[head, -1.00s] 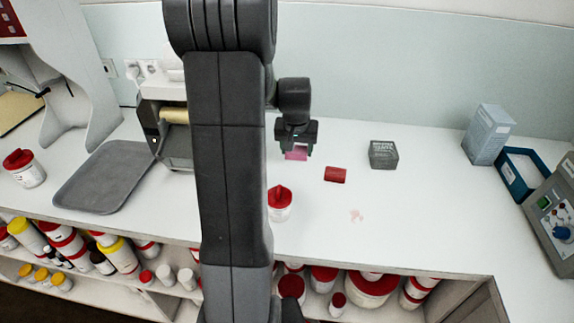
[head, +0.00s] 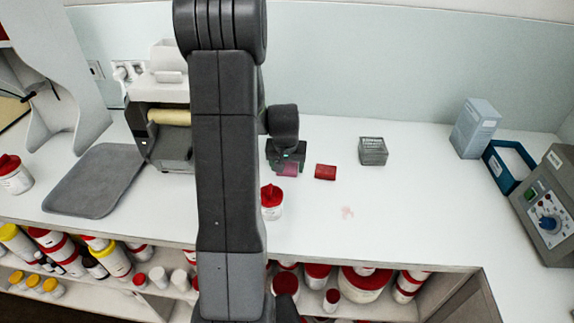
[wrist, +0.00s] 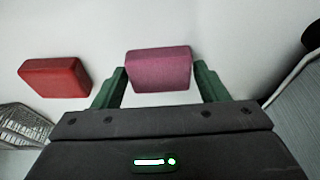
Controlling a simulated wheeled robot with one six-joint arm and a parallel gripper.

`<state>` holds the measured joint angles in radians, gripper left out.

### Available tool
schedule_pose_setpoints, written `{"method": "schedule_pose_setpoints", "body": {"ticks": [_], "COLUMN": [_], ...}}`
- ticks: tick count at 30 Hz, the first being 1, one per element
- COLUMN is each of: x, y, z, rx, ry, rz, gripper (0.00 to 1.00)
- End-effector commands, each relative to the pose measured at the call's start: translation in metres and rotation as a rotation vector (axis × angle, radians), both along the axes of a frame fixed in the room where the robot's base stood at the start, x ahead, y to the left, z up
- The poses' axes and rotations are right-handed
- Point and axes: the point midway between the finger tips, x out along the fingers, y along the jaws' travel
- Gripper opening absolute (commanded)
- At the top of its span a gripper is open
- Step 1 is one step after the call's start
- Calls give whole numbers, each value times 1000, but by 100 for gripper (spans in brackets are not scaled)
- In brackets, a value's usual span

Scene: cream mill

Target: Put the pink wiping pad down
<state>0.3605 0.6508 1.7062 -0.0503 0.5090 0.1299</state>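The pink wiping pad (wrist: 158,68) is a small magenta block. It sits between the two green fingertips of my gripper (wrist: 160,80), which press close on its left and right sides. In the head view the pad (head: 288,170) shows under my gripper (head: 287,160), low over the white counter, behind the red-lidded jar. Whether its underside touches the counter cannot be told.
A red block (head: 325,172) lies just right of the pad, with a dark grey box (head: 373,151) beyond it. A red-lidded jar (head: 271,203) stands in front. A grey tray (head: 95,182) lies left. The counter's right middle is clear apart from a faint pink stain (head: 347,212).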

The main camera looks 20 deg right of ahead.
Motion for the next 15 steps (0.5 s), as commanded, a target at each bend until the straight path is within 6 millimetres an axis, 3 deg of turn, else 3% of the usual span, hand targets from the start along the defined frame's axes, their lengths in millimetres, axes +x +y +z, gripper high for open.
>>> {"method": "schedule_pose_setpoints", "body": {"ticks": [15], "x": [-1], "y": [1], "z": [10], "rx": [-1], "ry": [-3], "rz": [0], "gripper": [79]}}
